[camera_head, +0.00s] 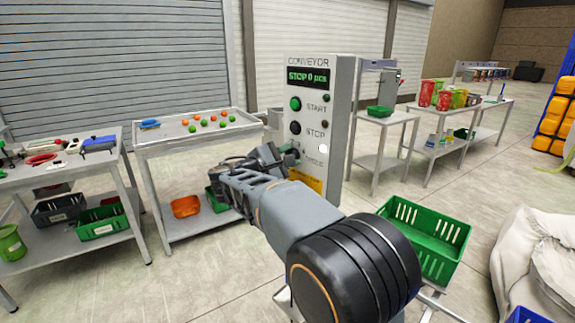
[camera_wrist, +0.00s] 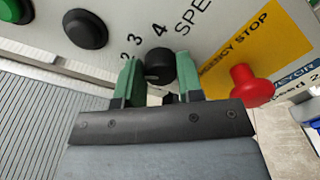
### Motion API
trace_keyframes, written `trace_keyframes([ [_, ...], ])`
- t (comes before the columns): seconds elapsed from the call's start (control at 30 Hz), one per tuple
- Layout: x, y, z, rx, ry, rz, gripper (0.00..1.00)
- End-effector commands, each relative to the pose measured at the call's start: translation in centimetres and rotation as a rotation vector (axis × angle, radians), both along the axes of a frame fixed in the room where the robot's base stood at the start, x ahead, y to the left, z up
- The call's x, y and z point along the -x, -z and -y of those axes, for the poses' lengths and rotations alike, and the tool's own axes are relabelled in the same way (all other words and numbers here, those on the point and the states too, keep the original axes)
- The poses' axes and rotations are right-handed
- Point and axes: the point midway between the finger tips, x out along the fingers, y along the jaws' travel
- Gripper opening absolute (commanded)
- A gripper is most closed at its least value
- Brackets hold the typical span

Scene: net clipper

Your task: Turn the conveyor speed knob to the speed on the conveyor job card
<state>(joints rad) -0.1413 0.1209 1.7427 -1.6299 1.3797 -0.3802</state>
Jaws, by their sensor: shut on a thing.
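The black conveyor speed knob (camera_wrist: 158,64) is between the two green fingertips of my gripper (camera_wrist: 159,74) in the wrist view. My gripper is shut on it. The dial numbers 2, 3 and 4 show above and left of the knob; the rest of the dial is hidden by the fingers. I cannot tell which number the knob points to. The conveyor job card (camera_wrist: 303,84) is cut off at the right edge; its visible text ends in "eed 2". In the head view my arm reaches the conveyor control panel (camera_head: 318,75), and the knob is hidden.
The red emergency stop button (camera_wrist: 252,86) sticks out right of my gripper. The black stop button (camera_wrist: 86,29) and green start button (camera_wrist: 12,9) are at upper left. The panel display (camera_head: 308,76) reads "STOP 0 pcs". A green crate (camera_head: 428,238) stands right of my arm.

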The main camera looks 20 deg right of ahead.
Motion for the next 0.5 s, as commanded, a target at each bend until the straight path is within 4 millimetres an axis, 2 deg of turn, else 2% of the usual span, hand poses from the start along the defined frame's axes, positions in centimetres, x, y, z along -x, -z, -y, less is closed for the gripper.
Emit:
trace_keyframes([
  [0.5, -0.01, 0.05, -0.01, -0.013, 0.0, 0.027, 0.1],
])
